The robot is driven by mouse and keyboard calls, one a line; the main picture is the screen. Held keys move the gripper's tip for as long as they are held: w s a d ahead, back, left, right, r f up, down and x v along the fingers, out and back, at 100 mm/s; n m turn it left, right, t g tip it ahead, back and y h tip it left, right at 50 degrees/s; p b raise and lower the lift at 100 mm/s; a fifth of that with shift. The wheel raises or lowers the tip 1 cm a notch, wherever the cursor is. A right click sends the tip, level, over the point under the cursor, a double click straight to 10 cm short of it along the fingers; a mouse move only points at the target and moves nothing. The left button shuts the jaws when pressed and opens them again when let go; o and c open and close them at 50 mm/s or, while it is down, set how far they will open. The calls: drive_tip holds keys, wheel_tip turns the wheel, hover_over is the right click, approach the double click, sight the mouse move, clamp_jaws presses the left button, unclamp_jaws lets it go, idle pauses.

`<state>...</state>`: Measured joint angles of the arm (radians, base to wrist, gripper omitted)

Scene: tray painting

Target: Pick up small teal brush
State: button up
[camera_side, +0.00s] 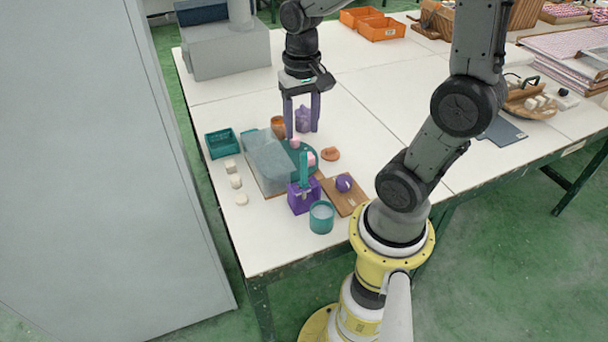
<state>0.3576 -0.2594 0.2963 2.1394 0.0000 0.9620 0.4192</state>
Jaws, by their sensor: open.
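A teal upright piece (304,168), which looks like the small teal brush, stands in a purple block-shaped holder (301,198) near the front of the table. Its fine shape is too small to tell. My gripper (303,131) points down with two separated fingers and nothing between them that I can see it holding. It is behind and above the brush, over the far side of a teal round plate (312,172). The gripper is apart from the brush.
A grey-blue block (268,160) lies left of the plate, which bears pink pieces. A teal cup (321,218) stands right in front of the holder. A wooden board (350,203) with a purple item, a teal basket (221,144) and an orange cup (278,124) are nearby.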

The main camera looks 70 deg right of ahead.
sight(304, 183)
drive_tip(key=f, duration=1.4)
drive_tip(key=shift+s+d, duration=0.1)
drive_tip(key=shift+d, duration=0.25)
drive_tip(key=shift+r, duration=0.1)
clamp_jaws()
